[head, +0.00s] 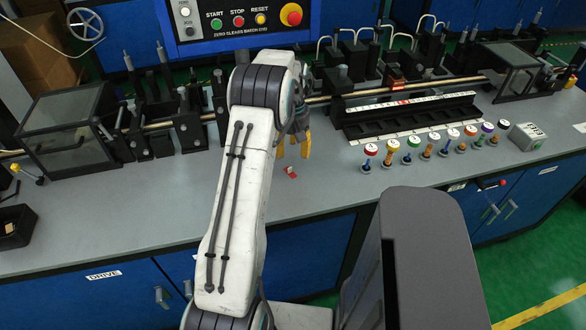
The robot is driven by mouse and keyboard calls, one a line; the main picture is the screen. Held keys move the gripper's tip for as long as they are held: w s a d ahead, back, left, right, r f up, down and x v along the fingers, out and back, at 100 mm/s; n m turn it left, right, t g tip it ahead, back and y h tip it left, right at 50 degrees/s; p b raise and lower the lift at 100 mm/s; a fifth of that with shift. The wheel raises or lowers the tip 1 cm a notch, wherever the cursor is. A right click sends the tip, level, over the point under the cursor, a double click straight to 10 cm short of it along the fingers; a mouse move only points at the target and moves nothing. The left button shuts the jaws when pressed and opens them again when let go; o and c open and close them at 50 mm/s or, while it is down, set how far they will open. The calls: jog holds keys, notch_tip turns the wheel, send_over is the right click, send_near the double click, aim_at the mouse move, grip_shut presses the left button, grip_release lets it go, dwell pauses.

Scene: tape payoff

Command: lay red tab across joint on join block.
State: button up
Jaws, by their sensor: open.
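My gripper (293,152) hangs over the grey bench near the picture's middle, partly hidden behind my arm. Its two yellow fingertips are apart and I see nothing between them. A small red and white piece (291,172) lies on the bench just in front of the fingertips, apart from them. It may be the red tab, but it is too small to be sure. I cannot pick out the join block or its joint for certain. A small dark tray (12,240) at the far left holds a small pale piece with a little red.
A row of knobs with coloured caps (412,142) stands right of my gripper, beside a grey box (527,136). Behind is a long black rack (410,118) with a marked white strip. A button panel (240,20) hangs above. The bench front is mostly clear.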

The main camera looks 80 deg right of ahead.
aim_at(292, 172)
jog(key=shift+w+a+r+n, duration=0.1)
jog(key=shift+a+n, duration=0.1)
jog(key=shift+n, duration=0.1)
jog(key=shift+f+n, duration=0.35)
jog(key=shift+n, duration=0.05)
jog(key=shift+a+f+p, duration=0.1)
jog(key=shift+f+p, duration=0.85)
jog(key=shift+f, duration=2.45)
grip_shut()
